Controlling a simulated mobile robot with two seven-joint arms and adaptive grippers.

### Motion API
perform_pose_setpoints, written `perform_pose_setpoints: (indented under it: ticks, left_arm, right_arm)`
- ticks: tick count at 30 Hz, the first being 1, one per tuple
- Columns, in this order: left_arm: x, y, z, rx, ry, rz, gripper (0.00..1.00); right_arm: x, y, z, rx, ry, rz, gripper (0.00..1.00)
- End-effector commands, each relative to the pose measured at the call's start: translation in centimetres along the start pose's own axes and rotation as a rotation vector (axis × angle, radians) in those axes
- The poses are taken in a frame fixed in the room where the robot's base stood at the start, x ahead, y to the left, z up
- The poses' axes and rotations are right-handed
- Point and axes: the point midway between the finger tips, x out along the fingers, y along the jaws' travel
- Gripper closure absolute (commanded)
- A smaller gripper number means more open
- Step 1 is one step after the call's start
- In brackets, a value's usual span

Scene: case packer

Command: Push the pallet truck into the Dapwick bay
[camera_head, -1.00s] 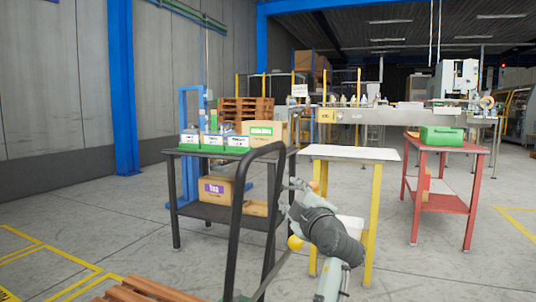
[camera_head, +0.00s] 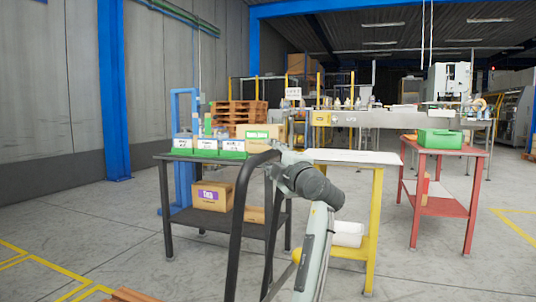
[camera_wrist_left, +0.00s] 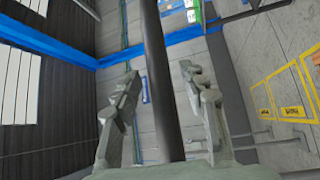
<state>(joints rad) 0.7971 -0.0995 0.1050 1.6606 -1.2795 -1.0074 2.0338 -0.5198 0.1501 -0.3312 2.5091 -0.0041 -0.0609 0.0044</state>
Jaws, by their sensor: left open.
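The pallet truck's dark bent handle (camera_head: 237,225) stands close in front of me in the head view, with a corner of a wooden pallet (camera_head: 130,296) low at the left. My left gripper (camera_head: 278,163) is at the upper right bend of the handle. In the left wrist view, the open fingers (camera_wrist_left: 160,90) stand on either side of a dark bar (camera_wrist_left: 158,60); I cannot tell if they touch it. Yellow-outlined floor bays (camera_wrist_left: 285,95) with small labels show there, too small to read. My right gripper is out of view.
A dark table (camera_head: 180,156) with green-and-white bins and boxes stands behind the handle. A white-topped yellow table (camera_head: 350,157) and a red table (camera_head: 440,205) stand to its right. Yellow floor lines (camera_head: 45,263) and open floor lie at the left.

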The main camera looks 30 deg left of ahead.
Motion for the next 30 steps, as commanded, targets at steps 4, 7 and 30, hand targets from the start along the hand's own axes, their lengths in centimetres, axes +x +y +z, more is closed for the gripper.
perform_pose_setpoints:
  ticks: [4,7,30]
  left_arm:
    - [1.04,-0.02,0.0,0.0,-0.001,0.0,0.57]
    - [1.19,-0.05,0.0,-0.001,-0.001,0.0,0.57]
    - [1.13,-0.06,0.0,0.0,-0.001,-0.001,1.0]
  right_arm:
    - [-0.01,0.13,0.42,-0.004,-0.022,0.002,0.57]
    - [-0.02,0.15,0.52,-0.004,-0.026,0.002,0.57]
    - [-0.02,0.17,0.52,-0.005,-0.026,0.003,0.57]
